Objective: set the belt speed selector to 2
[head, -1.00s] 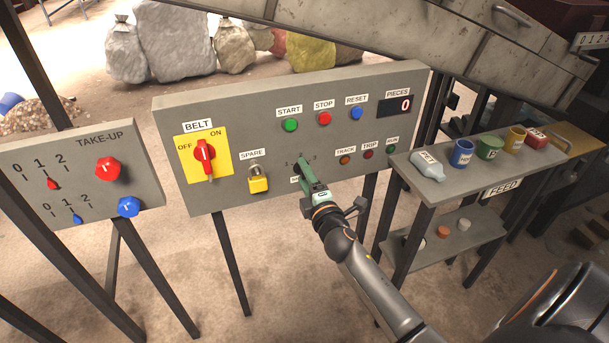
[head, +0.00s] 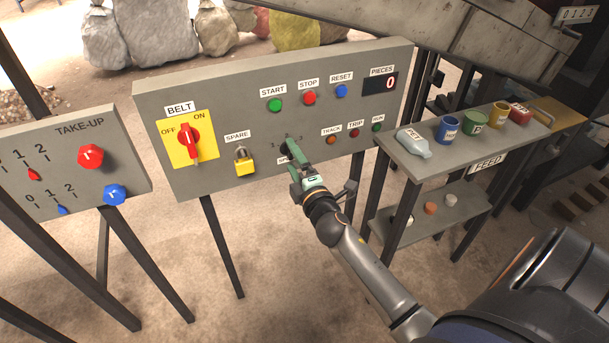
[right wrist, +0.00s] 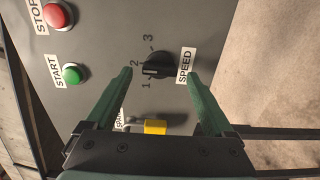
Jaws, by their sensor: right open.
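The belt speed selector is a small black knob (right wrist: 156,67) on the grey control panel (head: 225,97), with 1, 2 and 3 around it and a SPEED label beside it. In the right wrist view its pale mark points toward the 2 side. My right gripper (right wrist: 160,74) is open, with one green finger on each side of the knob and visible gaps between. In the head view the right gripper (head: 294,162) is in front of the knob and partly covers it and its label. My left gripper is not in view.
The panel also carries a red BELT switch (head: 188,140), a yellow padlock (head: 244,162), a green START button (head: 275,105) and a red STOP button (head: 309,98). A TAKE-UP panel (head: 60,170) stands left. A FEED shelf (head: 455,158) with containers stands right.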

